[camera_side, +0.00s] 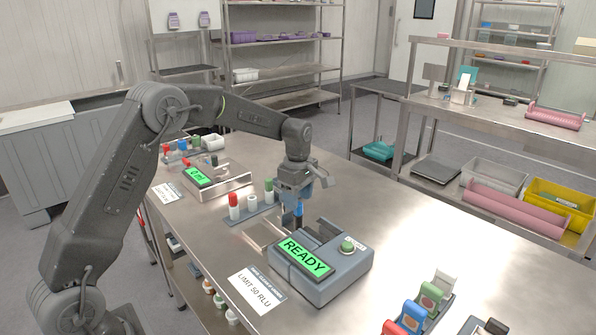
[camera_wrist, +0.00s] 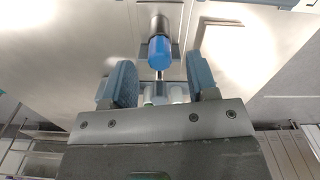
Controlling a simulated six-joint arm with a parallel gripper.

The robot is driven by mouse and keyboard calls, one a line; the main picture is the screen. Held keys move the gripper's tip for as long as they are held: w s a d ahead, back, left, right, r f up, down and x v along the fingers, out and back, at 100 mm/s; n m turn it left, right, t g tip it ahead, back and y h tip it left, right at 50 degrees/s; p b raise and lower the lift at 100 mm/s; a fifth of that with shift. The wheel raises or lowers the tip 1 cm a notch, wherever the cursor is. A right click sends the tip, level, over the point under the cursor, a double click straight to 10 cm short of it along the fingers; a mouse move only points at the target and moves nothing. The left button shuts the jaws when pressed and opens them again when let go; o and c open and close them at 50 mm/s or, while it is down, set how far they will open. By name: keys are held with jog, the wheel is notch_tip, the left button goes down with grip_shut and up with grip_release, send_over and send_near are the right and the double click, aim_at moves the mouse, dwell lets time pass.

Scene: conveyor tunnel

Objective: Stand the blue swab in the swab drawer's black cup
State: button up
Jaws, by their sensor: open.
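The blue swab (camera_side: 299,209) shows as a blue cap directly below my gripper (camera_side: 298,194), beside the READY reader. It looks upright. In the wrist view, the blue cap (camera_wrist: 160,50) lines up with the black cup (camera_wrist: 159,23) and appears to stand in it; its lower end is hidden. My gripper's two fingers (camera_wrist: 162,70) are spread wide, one on each side, with clear gaps to the cap. Nothing is held between them. The drawer (camera_side: 261,234) shows as a pale metal plate left of the reader.
The grey reader (camera_side: 345,270) with a green READY screen stands close to my gripper. A rack (camera_side: 250,215) with red, white and green-topped swabs is just left. Coloured blocks (camera_side: 413,312) stand in a holder at front right.

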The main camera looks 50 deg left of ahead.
notch_tip(320, 180, up, 11)
jog(key=shift+r, duration=0.15)
dwell(1.5)
